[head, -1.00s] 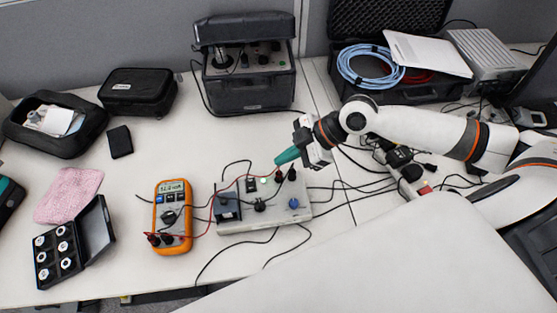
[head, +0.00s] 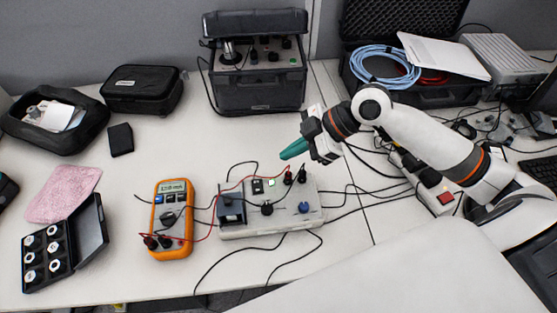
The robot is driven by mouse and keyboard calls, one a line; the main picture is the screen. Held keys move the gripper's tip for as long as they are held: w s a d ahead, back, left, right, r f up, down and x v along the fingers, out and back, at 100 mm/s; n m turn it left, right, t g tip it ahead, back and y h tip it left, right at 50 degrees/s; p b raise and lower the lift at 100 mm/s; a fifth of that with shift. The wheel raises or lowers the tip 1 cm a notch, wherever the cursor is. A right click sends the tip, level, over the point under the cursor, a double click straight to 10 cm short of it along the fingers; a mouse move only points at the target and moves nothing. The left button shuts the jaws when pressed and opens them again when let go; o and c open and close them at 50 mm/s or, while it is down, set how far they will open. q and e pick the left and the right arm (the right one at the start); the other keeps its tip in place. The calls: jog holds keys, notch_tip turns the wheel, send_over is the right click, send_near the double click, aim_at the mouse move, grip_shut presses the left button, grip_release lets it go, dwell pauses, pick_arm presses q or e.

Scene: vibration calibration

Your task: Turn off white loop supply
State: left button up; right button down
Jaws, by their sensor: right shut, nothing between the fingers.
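The white loop supply box (head: 286,197) lies on the table at the middle. On its top are a small black rocker switch (head: 257,186), a small green-lit element (head: 271,182), a black knob (head: 267,209), a blue knob (head: 304,207) and two dark terminals. A black block sits at its left end. My right gripper (head: 284,156), with green fingers, is shut and empty. It hovers behind and above the box's back edge, apart from the switch. The rocker's exact position is too small to tell. My left gripper is not in view.
An orange multimeter (head: 172,240) with a lit display stands left of the box, joined by red and black leads. A black case unit (head: 258,90) stands behind. A power strip with a red switch (head: 445,198) lies at right. Cables cross the table around the box.

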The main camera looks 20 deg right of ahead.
send_over(255, 184)
jog(key=s+d, duration=0.1)
jog(key=d, duration=0.1)
notch_tip(255, 184, down, 6)
jog(key=shift+p, duration=0.35)
notch_tip(255, 184, down, 3)
jog(key=shift+w+r, duration=0.1)
jog(key=shift+r, duration=0.05)
jog(key=shift+w+d+f, duration=0.1)
jog(key=shift+d+f, duration=0.05)
jog(key=shift+f, duration=0.6)
jog(key=shift+f, duration=0.3)
